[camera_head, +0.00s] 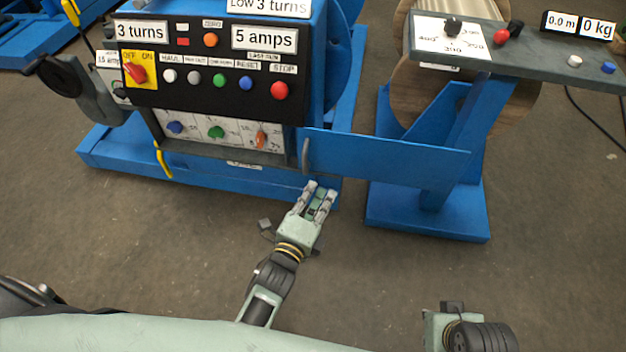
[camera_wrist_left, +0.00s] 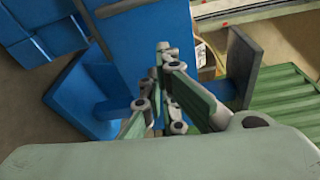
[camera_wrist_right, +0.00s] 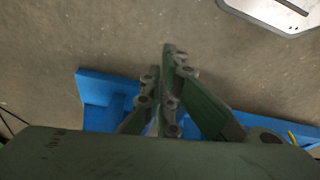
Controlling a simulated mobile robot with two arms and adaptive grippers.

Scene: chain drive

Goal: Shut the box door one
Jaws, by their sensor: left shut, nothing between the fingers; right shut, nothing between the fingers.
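The box door one appears to be the long blue panel (camera_head: 400,156), standing open and reaching right from the lower right corner of the control box. A grey upright handle (camera_head: 305,156) shows near its left end. The box opening shows a white panel with several coloured knobs (camera_head: 216,132). My left gripper (camera_head: 320,190) is shut and empty, just below and in front of the door's left end; its fingers (camera_wrist_left: 165,58) also show in the left wrist view before blue surfaces. My right gripper (camera_wrist_right: 168,60) is shut and empty over a blue base.
The control box (camera_head: 205,75) carries buttons and a red switch. A blue stand (camera_head: 440,215) with a wooden reel (camera_head: 455,105) and a grey top shelf is at the right. A blue base (camera_head: 120,155) lies under the box. The brown floor in front is clear.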

